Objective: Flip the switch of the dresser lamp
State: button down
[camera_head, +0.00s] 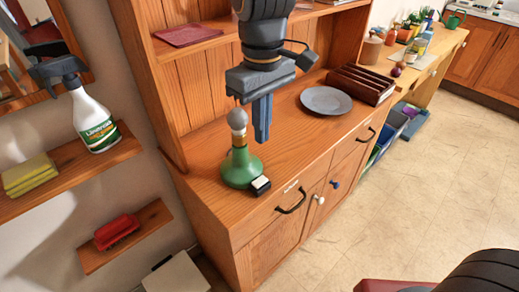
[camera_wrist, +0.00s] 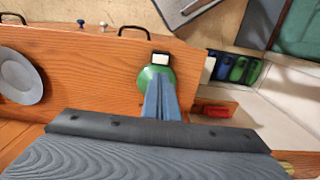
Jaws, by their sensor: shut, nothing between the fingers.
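The dresser lamp (camera_head: 240,167) has a green rounded base and a grey bulb, and stands on the dresser top near its left front corner. Its switch (camera_head: 260,185) is a small black box with a white rocker, at the front right of the base. In the wrist view the switch (camera_wrist: 160,58) shows just beyond the fingertips, beside the green base (camera_wrist: 146,76). My gripper (camera_head: 262,138) points down, shut and empty, to the right of the bulb and above the switch's level. In the wrist view the blue fingers (camera_wrist: 160,84) cover part of the lamp.
A grey plate (camera_head: 326,100) and a dark wooden rack (camera_head: 362,84) stand on the dresser top to the right. Black drawer handles (camera_head: 291,202) stick out in front. A spray bottle (camera_head: 94,122) stands on a wall shelf at the left. The dresser top between lamp and plate is clear.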

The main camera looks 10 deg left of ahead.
aim_at(256, 183)
jog(key=b, duration=0.1)
jog(key=a+b, duration=0.1)
jog(key=b, duration=0.1)
jog(key=shift+s+a, duration=0.15)
jog(key=shift+s, duration=0.15)
notch_tip(256, 183, down, 14)
jog(key=shift+p, duration=1.15)
